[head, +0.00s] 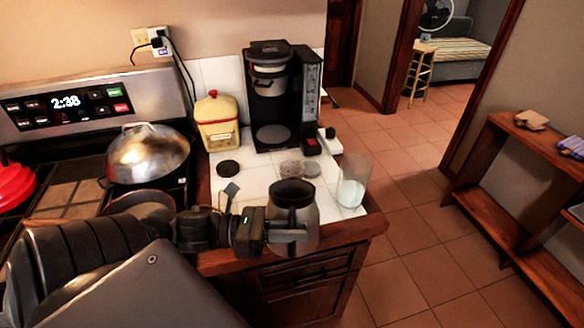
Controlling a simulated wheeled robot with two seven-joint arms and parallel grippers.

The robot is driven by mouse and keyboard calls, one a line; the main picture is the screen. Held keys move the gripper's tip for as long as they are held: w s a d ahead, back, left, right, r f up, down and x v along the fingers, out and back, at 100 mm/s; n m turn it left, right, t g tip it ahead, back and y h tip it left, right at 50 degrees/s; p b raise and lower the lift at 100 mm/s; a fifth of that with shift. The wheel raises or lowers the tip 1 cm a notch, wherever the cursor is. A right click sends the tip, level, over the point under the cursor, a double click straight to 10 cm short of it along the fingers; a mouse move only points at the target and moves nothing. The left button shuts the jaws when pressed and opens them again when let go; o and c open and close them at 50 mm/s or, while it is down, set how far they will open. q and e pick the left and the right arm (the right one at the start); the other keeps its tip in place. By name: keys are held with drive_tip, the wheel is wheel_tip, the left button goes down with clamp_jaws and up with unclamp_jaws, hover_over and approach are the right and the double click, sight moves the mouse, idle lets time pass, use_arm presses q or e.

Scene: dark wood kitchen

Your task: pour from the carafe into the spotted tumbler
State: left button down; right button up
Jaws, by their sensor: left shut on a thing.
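The carafe (304,213) is grey with a dark, open mouth and stands close to upright at the front of the white-tiled counter. My left gripper (284,235) comes in from the left and is shut on the carafe at its near side. My right gripper is not in view.
A black coffee maker (270,95) stands at the back of the counter, beside a yellow canister (217,122) with a red lid. A domed metal pan lid (148,155) is on the stove at left. The counter's right edge (372,226) is close to the clear tumbler.

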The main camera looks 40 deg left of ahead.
sight(292, 258)
use_arm(q)
drive_tip(key=shift+s+d+f+m+b, duration=0.4)
drive_tip(key=shift+f+m, duration=0.2)
drive_tip(key=shift+f, duration=0.25)
drive_tip(key=shift+s+d+f+m+b, duration=0.25)
drive_tip(key=shift+f+m+b, duration=0.3)
drive_tip(key=shift+f, duration=0.35)
drive_tip(key=shift+s+d+f+m+b, duration=0.25)
drive_tip(key=shift+s+f+m+b, duration=0.15)
drive_tip(key=shift+f+m, duration=0.35)
wheel_tip(292, 258, up, 7)
drive_tip(key=p, duration=0.7)
drive_tip(key=shift+f, duration=0.1)
